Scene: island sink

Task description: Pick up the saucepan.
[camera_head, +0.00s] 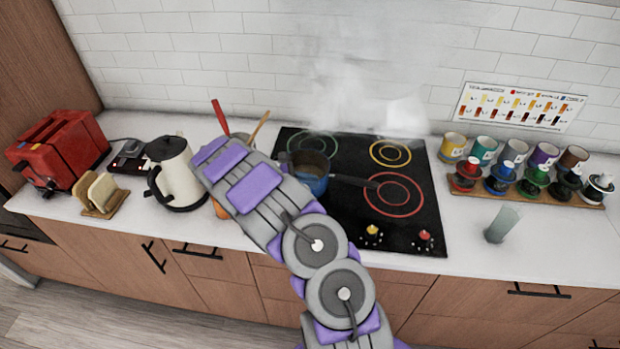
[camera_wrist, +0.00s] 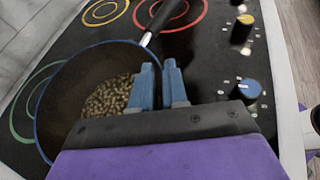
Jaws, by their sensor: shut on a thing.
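The saucepan (camera_head: 314,184) is blue outside with a dark handle reaching right, and it is over the left part of the black cooktop in the head view. My arm hides part of it there. In the wrist view the dark inside of the saucepan (camera_wrist: 75,88) holds brown grains, and its handle points up and right. My gripper (camera_wrist: 162,84) has its two blue fingers close together at the pan's near right rim, shut on it. My gripper's fingers are hidden in the head view. I cannot tell whether the pan is touching the cooktop.
The cooktop (camera_head: 420,215) has coloured rings and knobs at its front right, with steam above. A cream kettle (camera_head: 181,172), red toaster (camera_head: 62,150) and utensils stand left. The counter's front right is mostly clear.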

